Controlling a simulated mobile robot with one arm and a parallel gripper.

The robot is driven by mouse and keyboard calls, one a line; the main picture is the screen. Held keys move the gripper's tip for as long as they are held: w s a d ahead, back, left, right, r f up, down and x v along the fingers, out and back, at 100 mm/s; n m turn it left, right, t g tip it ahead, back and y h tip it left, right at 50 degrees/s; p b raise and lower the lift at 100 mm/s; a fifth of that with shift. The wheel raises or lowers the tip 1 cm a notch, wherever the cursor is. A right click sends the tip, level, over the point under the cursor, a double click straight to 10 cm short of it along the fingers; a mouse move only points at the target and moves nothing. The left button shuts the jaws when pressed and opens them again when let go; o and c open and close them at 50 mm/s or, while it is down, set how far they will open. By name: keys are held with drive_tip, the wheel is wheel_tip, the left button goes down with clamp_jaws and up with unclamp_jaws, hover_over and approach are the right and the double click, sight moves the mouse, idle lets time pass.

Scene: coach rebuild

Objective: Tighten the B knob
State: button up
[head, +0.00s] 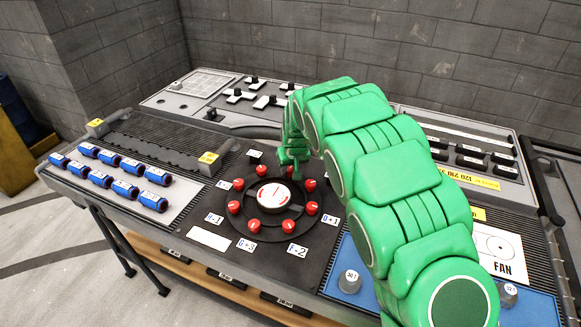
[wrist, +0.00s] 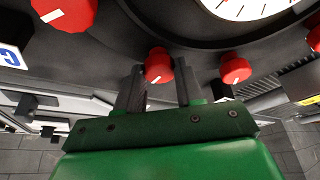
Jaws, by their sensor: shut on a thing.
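A round black plate (head: 274,236) on the console carries a white dial (head: 273,196) ringed by several red knobs. My gripper (head: 292,170) reaches down to the far side of the ring. In the wrist view my gripper (wrist: 160,72) has one finger on each side of a red knob (wrist: 158,64) with a white pointer mark, and is shut on it. In the head view my gripper mostly covers this knob. Its label is hidden, so I cannot tell whether it is the B knob. Other red knobs stand beside it, one to the left (wrist: 64,12) and one to the right (wrist: 235,68).
Several blue cylinders (head: 124,189) lie on the pale panel at left. White label cards (head: 208,238) sit around the ring. Grey knobs (head: 349,281) stand on the blue panel at front right. A switch panel (head: 470,150) lies behind my green arm.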

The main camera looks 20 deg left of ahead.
drive_tip(key=m+t+h, duration=0.1)
drive_tip(key=m, duration=0.3)
drive_tip(key=shift+a, duration=0.1)
drive_tip(key=m+h, duration=0.1)
drive_tip(key=m, duration=0.3)
drive_tip(key=shift+a+r+h, duration=0.1)
drive_tip(key=shift+a+h, duration=0.1)
drive_tip(key=shift+h, duration=0.2)
drive_tip(key=m+h, duration=0.1)
drive_tip(key=m, duration=0.3)
drive_tip(key=m+h, duration=0.1)
drive_tip(key=m, duration=0.1)
drive_tip(key=shift+a+m+g, duration=0.2)
drive_tip(key=shift+m+g, duration=0.1)
drive_tip(key=shift+g, duration=0.1)
drive_tip(key=shift+m+h, duration=0.5)
drive_tip(key=shift+m, duration=0.6)
drive_tip(key=shift+g, duration=0.3)
drive_tip(key=o, duration=1)
